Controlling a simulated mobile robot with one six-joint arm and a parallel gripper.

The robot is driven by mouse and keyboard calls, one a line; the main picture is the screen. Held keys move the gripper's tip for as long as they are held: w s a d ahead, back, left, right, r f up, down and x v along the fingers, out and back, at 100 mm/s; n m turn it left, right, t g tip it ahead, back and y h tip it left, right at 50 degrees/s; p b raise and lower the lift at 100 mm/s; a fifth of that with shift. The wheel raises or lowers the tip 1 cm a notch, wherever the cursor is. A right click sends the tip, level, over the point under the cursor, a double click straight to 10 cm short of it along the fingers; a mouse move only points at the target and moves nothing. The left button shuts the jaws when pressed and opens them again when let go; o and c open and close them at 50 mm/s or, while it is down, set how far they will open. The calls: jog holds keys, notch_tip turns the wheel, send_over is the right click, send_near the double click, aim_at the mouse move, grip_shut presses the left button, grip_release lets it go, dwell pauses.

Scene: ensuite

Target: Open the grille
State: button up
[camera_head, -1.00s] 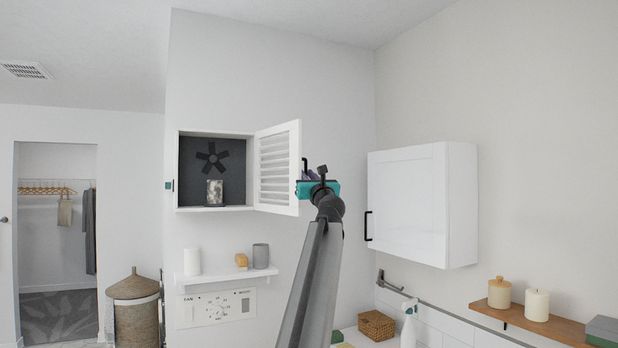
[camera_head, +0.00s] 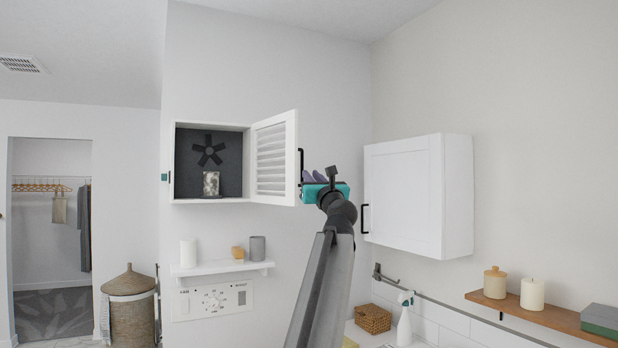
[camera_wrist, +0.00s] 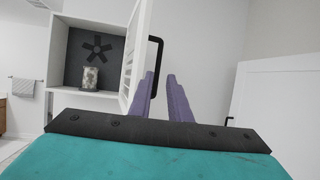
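The grille (camera_head: 272,160) is a white louvred door on a wall cabinet. It stands swung well open, hinged at the cabinet's right side. Its black bar handle (camera_head: 301,163) is on the free edge. It also shows in the wrist view (camera_wrist: 158,52), just beyond my fingertips. My gripper (camera_head: 309,175) is right of the free edge, close to the handle. In the wrist view its purple fingers (camera_wrist: 161,76) are apart with a narrow gap. The handle's lower end is partly hidden by the left finger; I cannot tell whether they touch.
The open cabinet (camera_head: 210,200) holds a dark fan (camera_head: 208,150) and a patterned canister (camera_head: 211,184). A shelf (camera_head: 222,268) with small items is below. A closed white cabinet (camera_head: 405,195) stands to the right of my gripper. Bare wall lies between the two cabinets.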

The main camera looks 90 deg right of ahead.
jog(key=v, duration=0.4)
jog(key=shift+b, duration=0.35)
jog(key=shift+s+d, duration=0.1)
dwell(0.3)
